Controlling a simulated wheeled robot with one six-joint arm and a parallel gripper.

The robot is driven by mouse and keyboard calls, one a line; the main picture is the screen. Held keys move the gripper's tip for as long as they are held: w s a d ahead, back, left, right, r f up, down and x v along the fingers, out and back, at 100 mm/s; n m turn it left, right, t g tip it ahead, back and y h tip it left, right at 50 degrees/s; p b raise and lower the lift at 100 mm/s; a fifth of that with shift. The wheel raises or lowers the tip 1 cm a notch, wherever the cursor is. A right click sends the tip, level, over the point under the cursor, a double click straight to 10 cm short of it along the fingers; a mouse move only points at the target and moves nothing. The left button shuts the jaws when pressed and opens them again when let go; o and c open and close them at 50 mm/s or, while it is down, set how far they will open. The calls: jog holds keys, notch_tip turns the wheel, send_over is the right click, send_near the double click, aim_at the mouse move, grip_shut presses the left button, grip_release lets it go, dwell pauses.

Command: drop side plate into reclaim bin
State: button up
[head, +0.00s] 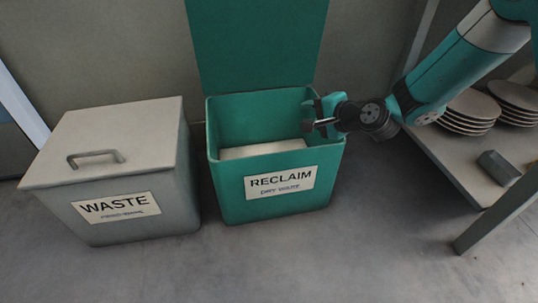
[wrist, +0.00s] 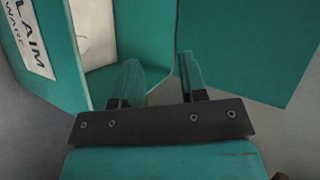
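The reclaim bin (head: 281,203) is a green box with its lid (head: 258,45) raised. It carries a RECLAIM label, part of which shows in the wrist view (wrist: 30,38). A pale flat surface (head: 263,149) lies inside; I cannot tell whether it is a plate or the bin's floor. My gripper (head: 307,114) is over the bin's right side. In the wrist view its two fingers (wrist: 158,62) stand apart with nothing between them. Stacked pale plates (head: 469,109) sit on the table at right; no single side plate stands out.
A grey waste bin (head: 116,165) with a closed, handled lid stands left of the reclaim bin. A grey table (head: 450,152) at right holds another plate stack (head: 515,101) and a small dark block (head: 498,167). The floor in front (head: 300,265) is clear.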

jog(key=p+v, duration=0.2)
jog(key=v, duration=0.6)
jog(key=s+a+r+n+g+p, duration=0.3)
jog(key=s+r+n+g+p, duration=0.25)
jog(key=s+r+n, duration=0.65)
jog(key=s+d+r+n+g+h+p, duration=0.2)
jog(key=s+d+r+h+p, duration=0.1)
jog(key=s+r, duration=0.4)
jog(key=s+d+r+n+g+h+p, duration=0.25)
jog(key=s+r, duration=0.35)
jog(key=s, duration=0.3)
notch_tip(320, 180, up, 37)
jog(key=p, duration=3.7)
jog(key=shift+s+d+t+p, duration=0.35)
jog(key=shift+d+t+p, duration=0.05)
jog(key=shift+d, duration=0.1)
jog(key=shift+m+y, duration=0.25)
